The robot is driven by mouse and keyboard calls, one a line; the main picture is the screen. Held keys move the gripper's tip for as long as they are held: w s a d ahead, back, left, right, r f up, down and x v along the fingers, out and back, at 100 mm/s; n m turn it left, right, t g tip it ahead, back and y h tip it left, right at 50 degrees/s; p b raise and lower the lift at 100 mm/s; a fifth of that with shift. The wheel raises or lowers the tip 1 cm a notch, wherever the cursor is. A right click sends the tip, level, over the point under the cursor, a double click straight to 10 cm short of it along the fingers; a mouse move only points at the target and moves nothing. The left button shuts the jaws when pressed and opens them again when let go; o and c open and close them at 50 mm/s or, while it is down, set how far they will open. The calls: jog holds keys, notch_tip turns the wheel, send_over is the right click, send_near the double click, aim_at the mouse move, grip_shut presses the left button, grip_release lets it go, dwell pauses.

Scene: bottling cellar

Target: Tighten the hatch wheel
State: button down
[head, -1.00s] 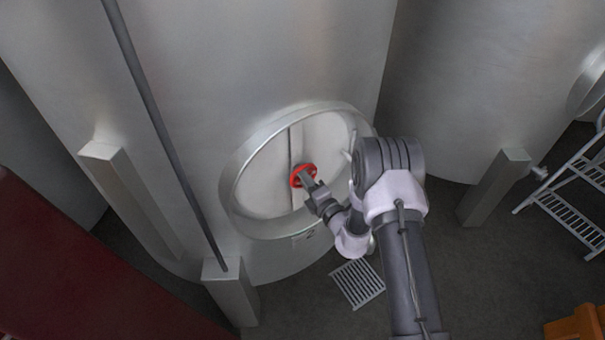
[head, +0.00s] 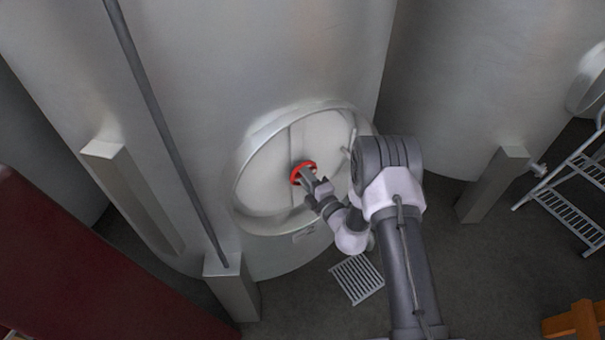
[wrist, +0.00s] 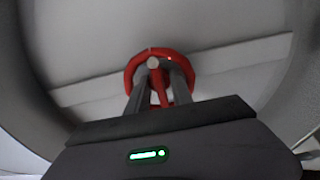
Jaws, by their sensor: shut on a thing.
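The red hatch wheel (head: 297,172) sits at the middle of a round hatch (head: 262,182) low on a steel tank. A flat bar crosses the hatch behind the wheel. My gripper (head: 306,176) reaches the wheel from the lower right. In the wrist view the wheel (wrist: 140,62) is a red ring with a pale hub, and my gripper (wrist: 160,85) has its two fingers inside the ring, on either side of a red spoke. The fingers are shut on the wheel and hide part of it.
A steel tank leg (head: 232,288) and a thin dark pipe (head: 160,125) stand left of the hatch. A floor grate (head: 357,279) lies below it. A metal step ladder (head: 575,180) stands at the right. A dark red surface (head: 75,270) fills the lower left.

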jog(key=c, duration=1.1)
grip_release()
jog(key=shift+c, duration=0.2)
jog(key=p+v, duration=0.1)
jog(key=v, duration=1.6)
jog(key=shift+s, duration=0.25)
